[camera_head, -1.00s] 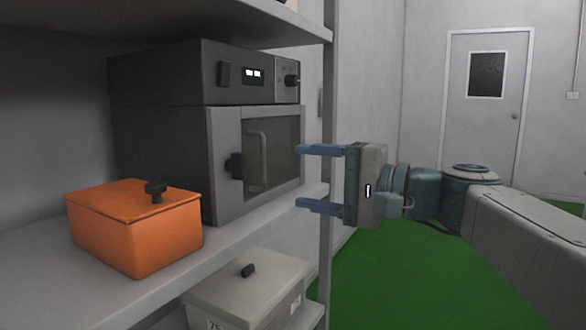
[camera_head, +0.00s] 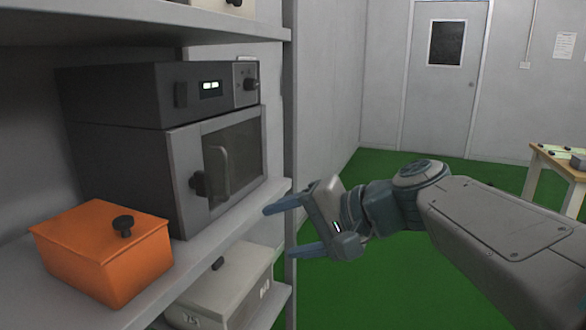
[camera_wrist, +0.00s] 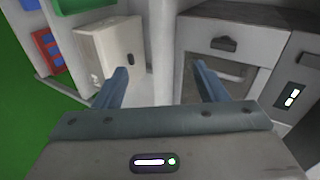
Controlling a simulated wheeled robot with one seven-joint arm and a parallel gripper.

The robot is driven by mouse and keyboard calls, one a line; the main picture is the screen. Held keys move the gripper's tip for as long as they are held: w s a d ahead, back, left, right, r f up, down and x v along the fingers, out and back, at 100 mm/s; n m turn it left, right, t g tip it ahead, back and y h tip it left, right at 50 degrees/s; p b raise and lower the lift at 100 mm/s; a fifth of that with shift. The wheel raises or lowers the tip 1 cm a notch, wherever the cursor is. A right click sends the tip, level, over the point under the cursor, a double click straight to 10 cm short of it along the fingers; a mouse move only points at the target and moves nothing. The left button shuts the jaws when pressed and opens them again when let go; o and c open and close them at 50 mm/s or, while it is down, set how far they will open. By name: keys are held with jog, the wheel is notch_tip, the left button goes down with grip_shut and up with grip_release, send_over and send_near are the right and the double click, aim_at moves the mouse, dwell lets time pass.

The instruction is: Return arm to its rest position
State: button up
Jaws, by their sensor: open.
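My gripper (camera_head: 290,227) is open and empty, with its two blue fingers apart, in front of the shelf edge in the head view. It is tilted and points left toward the shelves. In the wrist view, my gripper (camera_wrist: 160,85) also shows with nothing between its fingers. My arm (camera_head: 490,225) reaches in from the right, over the green floor.
A grey oven (camera_head: 150,140) with its door shut stands on the shelf (camera_head: 215,240), beside an orange lidded box (camera_head: 105,255). A pale lidded box (camera_head: 225,285) sits on the shelf below. A wooden table (camera_head: 555,165) stands at the right. Green floor (camera_head: 380,290) lies clear around my arm.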

jog(key=s+d+r+n+g+h+p, duration=0.1)
jog(key=s+d+h+p, duration=0.4)
jog(key=p, duration=0.6)
jog(key=s+d+r+n+g+h+p, duration=0.1)
jog(key=s+d+n+h+p, duration=0.1)
jog(key=s+d+h+p, duration=0.4)
jog(key=d+p, duration=0.4)
jog(key=p, duration=0.1)
jog(key=shift+d+r+n+g, duration=0.15)
jog(key=shift+r+n+g, duration=0.15)
jog(key=shift+n, duration=0.1)
